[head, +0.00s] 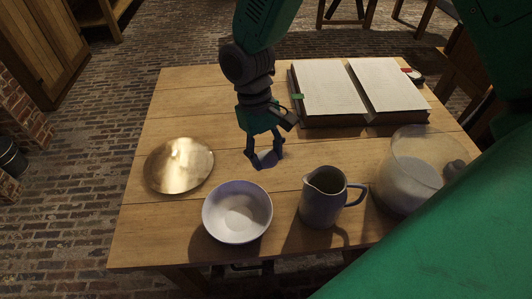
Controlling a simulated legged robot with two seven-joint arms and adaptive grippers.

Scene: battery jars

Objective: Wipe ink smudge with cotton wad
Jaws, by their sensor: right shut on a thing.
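My right gripper (265,158) points down over the middle of the wooden table, behind the white bowl. Its fingers are close around a small pale grey thing, likely the cotton wad, mostly hidden by the fingertips. A large clear glass jar (408,150) at the right holds white material and is partly covered by my green arm. I cannot make out an ink smudge on the table. An open book (330,90) with blank-looking pages lies at the back right. My left gripper is not in view.
A white bowl (237,212) and a grey jug (322,198) stand at the front of the table (190,110). A round brass disc (179,165) lies at the left. The back left of the table is clear.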

